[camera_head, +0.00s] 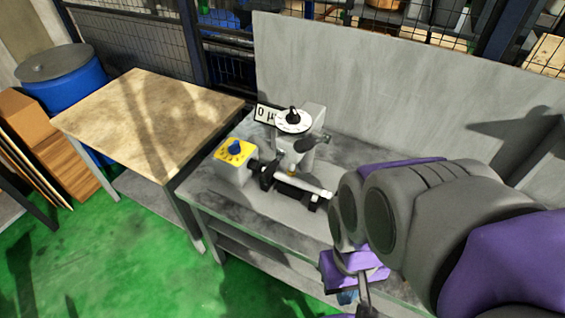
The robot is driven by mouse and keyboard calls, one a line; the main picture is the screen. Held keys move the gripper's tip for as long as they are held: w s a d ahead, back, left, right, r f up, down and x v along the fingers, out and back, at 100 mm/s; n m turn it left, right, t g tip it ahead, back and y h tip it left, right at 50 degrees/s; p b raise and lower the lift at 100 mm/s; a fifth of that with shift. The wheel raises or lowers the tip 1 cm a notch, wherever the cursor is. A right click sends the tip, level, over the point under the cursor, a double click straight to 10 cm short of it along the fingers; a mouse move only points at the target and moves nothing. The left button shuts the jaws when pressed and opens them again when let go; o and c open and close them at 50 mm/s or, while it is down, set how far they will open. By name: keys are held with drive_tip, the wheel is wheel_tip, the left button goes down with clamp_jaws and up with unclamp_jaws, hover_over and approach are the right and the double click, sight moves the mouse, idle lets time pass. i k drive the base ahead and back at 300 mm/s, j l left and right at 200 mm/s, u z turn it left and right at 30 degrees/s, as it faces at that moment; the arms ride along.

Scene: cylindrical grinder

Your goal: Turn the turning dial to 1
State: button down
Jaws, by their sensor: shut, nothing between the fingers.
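The grinder (290,190) stands on a grey metal bench. On its top is a round white dial plate (292,121) with a black knob (293,113). A small sign reading "0 µ" (265,114) stands behind it to the left. A yellow-topped box (236,152) with a blue knob sits at the grinder's left. Which of the two knobs is the turning dial I cannot tell, and their marks are too small to read. My gripper (347,296) is low at the bottom edge, partly cut off, shut and empty, apart from both knobs.
The grey bench (225,212) has a tall grey panel (400,90) behind it. A wooden-topped table (150,110) stands to the left, with a blue barrel (75,85) beyond. Green floor (140,260) is open at front left. My arm hides the bench's right part.

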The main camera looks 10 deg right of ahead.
sight(234, 147)
drive_tip(key=i+j+u, duration=0.55)
drive_tip(key=i+j, duration=0.25)
